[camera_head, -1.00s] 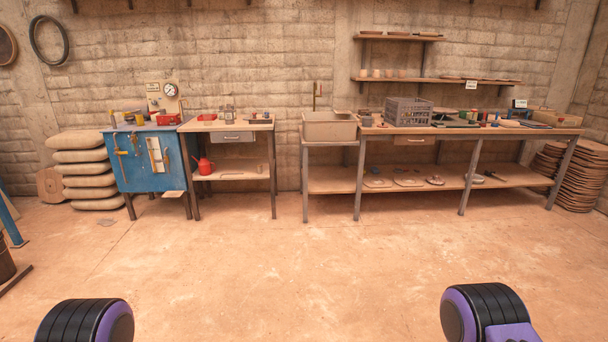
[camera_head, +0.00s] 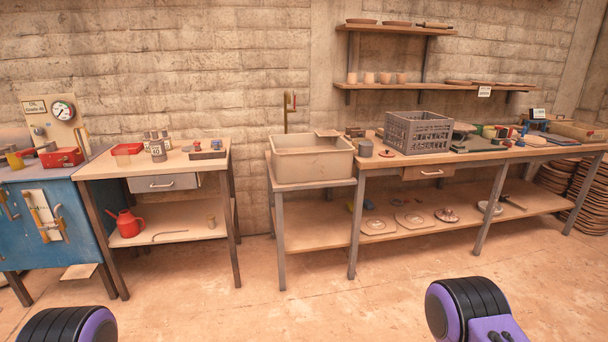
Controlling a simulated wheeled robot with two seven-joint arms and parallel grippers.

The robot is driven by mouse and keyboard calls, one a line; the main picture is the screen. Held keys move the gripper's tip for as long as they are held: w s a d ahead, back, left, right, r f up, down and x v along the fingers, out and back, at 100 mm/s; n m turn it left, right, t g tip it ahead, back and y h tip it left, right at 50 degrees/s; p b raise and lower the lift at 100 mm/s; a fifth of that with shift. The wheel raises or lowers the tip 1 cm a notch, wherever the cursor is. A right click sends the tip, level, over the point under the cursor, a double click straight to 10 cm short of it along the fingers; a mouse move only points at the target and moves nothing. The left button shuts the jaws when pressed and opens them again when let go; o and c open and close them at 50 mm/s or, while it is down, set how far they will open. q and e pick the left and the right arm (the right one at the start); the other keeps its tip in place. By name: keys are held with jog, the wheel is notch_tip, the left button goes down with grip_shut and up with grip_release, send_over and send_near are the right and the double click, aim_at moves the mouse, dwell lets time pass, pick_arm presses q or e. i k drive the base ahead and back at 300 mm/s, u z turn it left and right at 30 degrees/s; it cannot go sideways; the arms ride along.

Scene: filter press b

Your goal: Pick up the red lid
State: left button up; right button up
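A small red round piece (camera_head: 197,146), which could be the red lid, lies on the wooden table left of the sink, beside a small blue piece (camera_head: 215,143). Another small reddish piece (camera_head: 387,153) lies on the long bench by the grey crate. Both are too small to tell surely which is a lid. Only black and purple parts of my arms show at the bottom edge. Neither gripper is in view.
The wooden table (camera_head: 107,168) also holds cans (camera_head: 158,150) and a red tray (camera_head: 127,149). A red oil can (camera_head: 125,223) stands on its lower shelf. A sink (camera_head: 312,163), a grey crate (camera_head: 418,133) and a blue workbench (camera_head: 40,230) stand nearby. The floor in front is clear.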

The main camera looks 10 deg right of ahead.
aim_at(386, 153)
jog(key=z, duration=0.55)
jog(key=i, duration=2.2)
jog(key=z, duration=0.65)
